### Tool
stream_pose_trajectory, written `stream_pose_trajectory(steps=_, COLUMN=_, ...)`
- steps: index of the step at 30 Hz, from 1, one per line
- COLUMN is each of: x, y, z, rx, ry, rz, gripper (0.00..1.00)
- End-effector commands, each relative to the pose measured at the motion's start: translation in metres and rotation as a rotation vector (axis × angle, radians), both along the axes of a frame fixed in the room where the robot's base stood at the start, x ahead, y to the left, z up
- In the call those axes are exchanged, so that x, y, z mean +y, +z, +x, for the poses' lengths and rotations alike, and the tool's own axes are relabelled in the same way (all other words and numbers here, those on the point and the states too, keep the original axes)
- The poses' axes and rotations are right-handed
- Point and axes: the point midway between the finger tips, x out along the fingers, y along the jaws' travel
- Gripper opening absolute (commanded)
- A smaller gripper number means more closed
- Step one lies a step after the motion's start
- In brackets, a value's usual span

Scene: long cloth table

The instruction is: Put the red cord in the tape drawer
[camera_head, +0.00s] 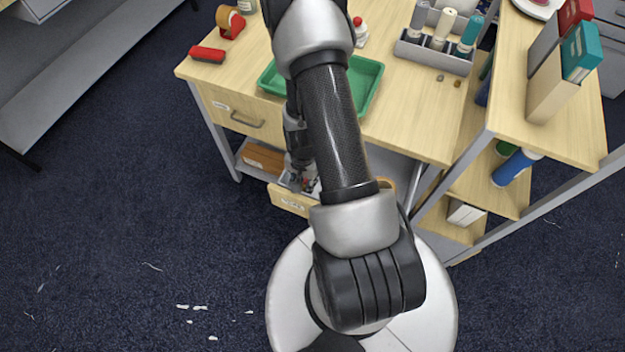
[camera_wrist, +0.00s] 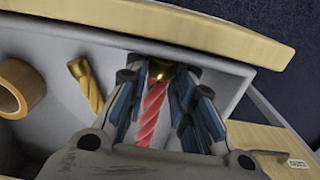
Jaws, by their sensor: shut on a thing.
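The red cord (camera_wrist: 152,112) is a twisted red length with a gold-coloured end, seen between the fingers of my gripper (camera_wrist: 163,84) in the wrist view. My gripper is shut on it. The gripper points down inside an open drawer with grey walls and a pale wood front (camera_wrist: 225,35). A tan tape roll (camera_wrist: 20,88) and a gold twisted piece (camera_wrist: 88,88) lie in the drawer to the left of the fingers. In the head view this open low drawer (camera_head: 288,201) is under the table, and my gripper (camera_head: 302,180) is at it, partly hidden by my arm.
Above is the wooden table (camera_head: 415,125) with a closed drawer (camera_head: 240,116), a green tray (camera_head: 368,82), a tape dispenser (camera_head: 230,22) and a red object (camera_head: 207,54). A grey bottle holder (camera_head: 433,55) stands at right.

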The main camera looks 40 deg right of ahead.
Motion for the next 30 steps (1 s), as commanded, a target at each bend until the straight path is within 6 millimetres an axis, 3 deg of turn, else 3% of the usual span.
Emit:
stream_pose_trajectory(steps=1, x=0.0, y=-0.015, z=0.0, rx=0.001, ry=0.002, rz=0.001, gripper=0.0)
stream_pose_trajectory(steps=6, x=0.0, y=-0.029, z=0.001, rx=0.0, ry=0.002, rz=-0.001, gripper=0.0)
stream_pose_trajectory(steps=15, x=-0.038, y=-0.03, z=0.017, rx=-0.003, ry=-0.001, rz=-0.003, gripper=0.0)
stream_pose_trajectory(steps=19, x=-0.037, y=-0.042, z=0.015, rx=0.001, ry=0.003, rz=0.0, gripper=0.0)
stream_pose_trajectory(steps=30, x=-0.037, y=-0.045, z=0.016, rx=0.0, ry=0.003, rz=-0.001, gripper=0.0)
